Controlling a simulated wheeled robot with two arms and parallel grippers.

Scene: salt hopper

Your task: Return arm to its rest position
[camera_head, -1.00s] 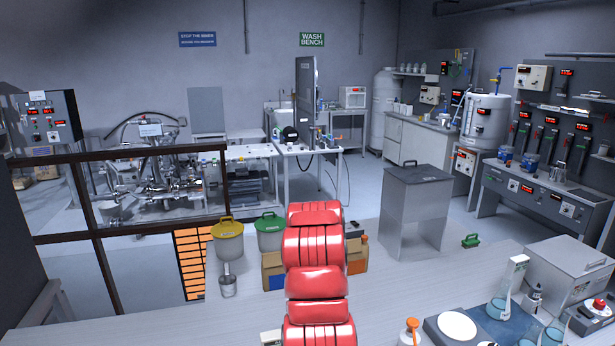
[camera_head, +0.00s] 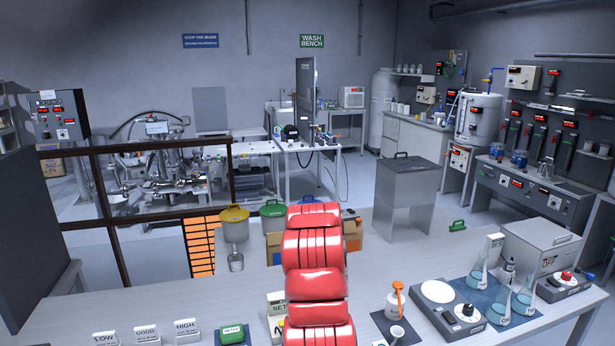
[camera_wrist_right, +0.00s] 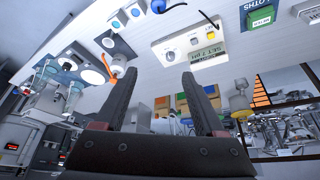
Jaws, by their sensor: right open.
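My right gripper (camera_wrist_right: 163,74) shows in the right wrist view with its two dark fingers apart and nothing between them. A pale meter with a small display (camera_wrist_right: 205,47) lies beyond the fingertips, apart from them. In the head view my red segmented arm rises from the bottom edge at the middle and hides part of the bench. No gripper shows in the head view. My left gripper is in neither view.
The long pale bench (camera_head: 200,295) carries LOW, GOOD and HIGH signs (camera_head: 146,334) at front left. A bottle with an orange top (camera_head: 395,300), a balance (camera_head: 452,310) and flasks (camera_head: 500,305) stand right. A grey lidded bin (camera_head: 405,195) stands behind.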

